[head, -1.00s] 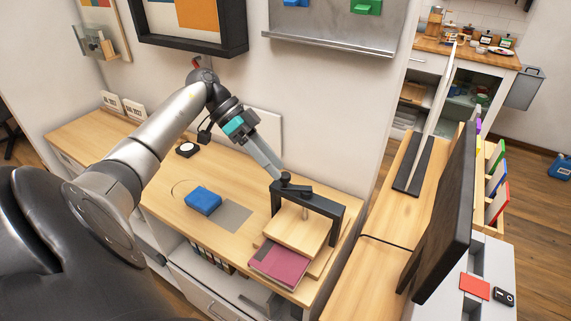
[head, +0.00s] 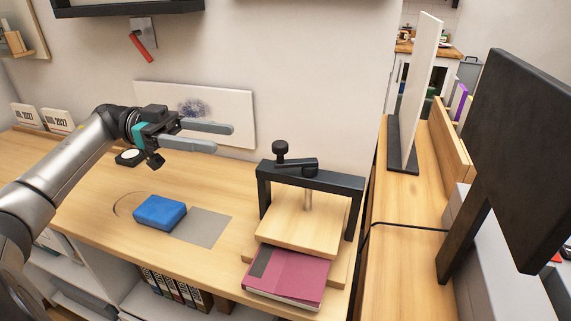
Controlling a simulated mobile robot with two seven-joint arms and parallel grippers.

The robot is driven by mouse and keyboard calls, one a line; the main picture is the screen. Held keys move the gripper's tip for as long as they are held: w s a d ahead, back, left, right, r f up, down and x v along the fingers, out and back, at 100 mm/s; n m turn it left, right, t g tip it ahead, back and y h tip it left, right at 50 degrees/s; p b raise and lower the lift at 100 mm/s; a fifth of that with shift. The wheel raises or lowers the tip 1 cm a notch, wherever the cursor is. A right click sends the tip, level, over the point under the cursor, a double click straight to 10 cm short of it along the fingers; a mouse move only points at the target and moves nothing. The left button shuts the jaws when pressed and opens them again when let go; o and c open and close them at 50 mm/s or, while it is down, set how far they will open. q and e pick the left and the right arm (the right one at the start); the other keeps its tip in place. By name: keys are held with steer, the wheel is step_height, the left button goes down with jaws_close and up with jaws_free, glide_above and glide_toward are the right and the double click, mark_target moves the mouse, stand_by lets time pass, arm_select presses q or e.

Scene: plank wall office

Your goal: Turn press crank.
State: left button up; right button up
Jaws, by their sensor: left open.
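The book press has a black frame (head: 335,182) over a wooden pressing plate (head: 302,222) at the right end of the desk. The black crank (head: 297,165) lies across the top of the frame, with its knob (head: 280,149) upright at the left end. A maroon book (head: 290,275) sticks out at the front of the press. My left gripper (head: 222,138) is open and empty, its two fingers pointing right. It is left of and higher than the crank, apart from it. My right gripper is not in view.
A blue block (head: 160,212) and a grey mat (head: 203,228) lie on the desk (head: 95,200) left of the press. A printed panel (head: 205,115) leans on the wall behind my gripper. A dark monitor (head: 525,160) stands at the right.

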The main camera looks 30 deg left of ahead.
arm_select(q)
steer(key=b+x, duration=0.2)
steer(key=x, duration=1.3)
steer(key=shift+b, duration=0.35)
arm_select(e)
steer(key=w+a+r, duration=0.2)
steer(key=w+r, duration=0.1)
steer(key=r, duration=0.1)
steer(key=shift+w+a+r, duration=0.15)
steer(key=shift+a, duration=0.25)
arm_select(q)
steer(key=shift+d, duration=0.1)
steer(key=shift+c, duration=0.2)
jaws_close()
